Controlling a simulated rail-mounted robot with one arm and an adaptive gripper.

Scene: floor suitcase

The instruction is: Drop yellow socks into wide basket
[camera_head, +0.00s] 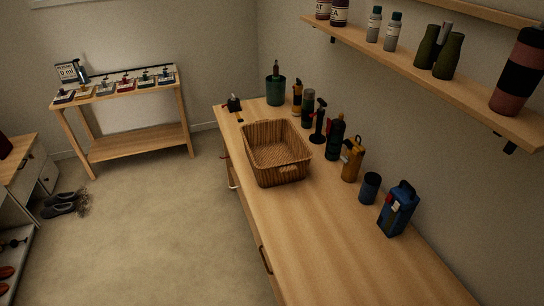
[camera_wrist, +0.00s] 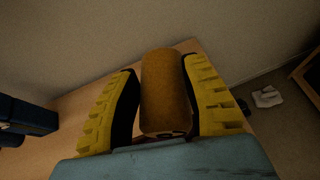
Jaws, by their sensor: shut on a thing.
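The wide basket (camera_head: 277,172) is a brown wicker basket on the wooden counter in the head view. It stands upright and its visible inside looks empty. In the wrist view, my gripper (camera_wrist: 160,68) has yellow ribbed fingers with dark inner pads. It is shut on a rolled, brownish-yellow bundle, the yellow socks (camera_wrist: 164,92), held lengthwise between the fingers. The basket does not show in the wrist view. My gripper and the socks do not show in the head view.
Several bottles and tools line the wall behind the basket, including an orange bottle (camera_head: 352,160). A dark cup (camera_head: 369,188) and a blue container (camera_head: 398,209) stand nearer. A shelf (camera_head: 430,76) overhangs the counter (camera_head: 330,255), whose near part is clear.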

